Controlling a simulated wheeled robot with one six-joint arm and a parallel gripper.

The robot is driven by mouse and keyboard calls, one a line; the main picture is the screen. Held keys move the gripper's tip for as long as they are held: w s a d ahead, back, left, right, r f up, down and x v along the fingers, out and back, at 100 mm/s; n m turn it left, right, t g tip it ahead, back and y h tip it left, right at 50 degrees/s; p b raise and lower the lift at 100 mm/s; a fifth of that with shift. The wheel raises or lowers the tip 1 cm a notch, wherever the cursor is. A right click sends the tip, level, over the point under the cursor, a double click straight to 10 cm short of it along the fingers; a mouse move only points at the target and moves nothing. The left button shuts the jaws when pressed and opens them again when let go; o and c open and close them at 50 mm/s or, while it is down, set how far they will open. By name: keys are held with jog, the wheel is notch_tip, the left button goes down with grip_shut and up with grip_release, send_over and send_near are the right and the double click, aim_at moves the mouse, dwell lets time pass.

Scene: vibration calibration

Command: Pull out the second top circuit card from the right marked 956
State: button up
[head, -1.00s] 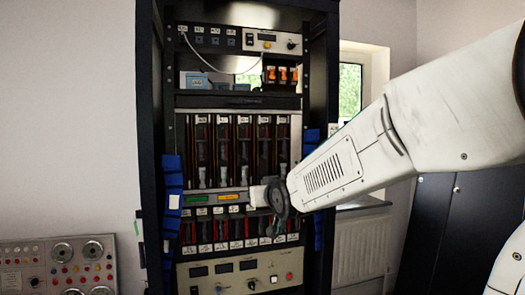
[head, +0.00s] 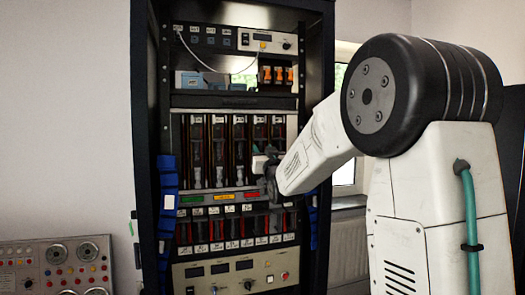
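The upper row of circuit cards (head: 217,150) stands upright in the rack, each with a small white label at its top. The second top card from the right (head: 259,130) sits in the row with the others. Its label is too small to read, so I cannot confirm 956. My gripper (head: 260,165) is in front of the lower part of this card, near the right end of the row. The gripper hides the card's lower part. I cannot tell whether the fingers touch it or are open or shut.
A lower row of cards (head: 215,232) sits under a strip with coloured labels (head: 222,197). Blue straps (head: 167,190) hang on the rack's (head: 147,100) sides. A panel with gauges (head: 55,262) stands at lower left. A window is behind my arm on the right.

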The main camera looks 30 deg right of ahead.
jog(key=shift+w+d+r, duration=0.1)
jog(key=shift+w+r, duration=0.05)
jog(key=shift+w, duration=0.25)
grip_shut()
jog(key=s+a, duration=0.2)
jog(key=s, duration=0.7)
jog(key=shift+s+a, duration=0.3)
jog(key=shift+a, duration=0.05)
grip_release()
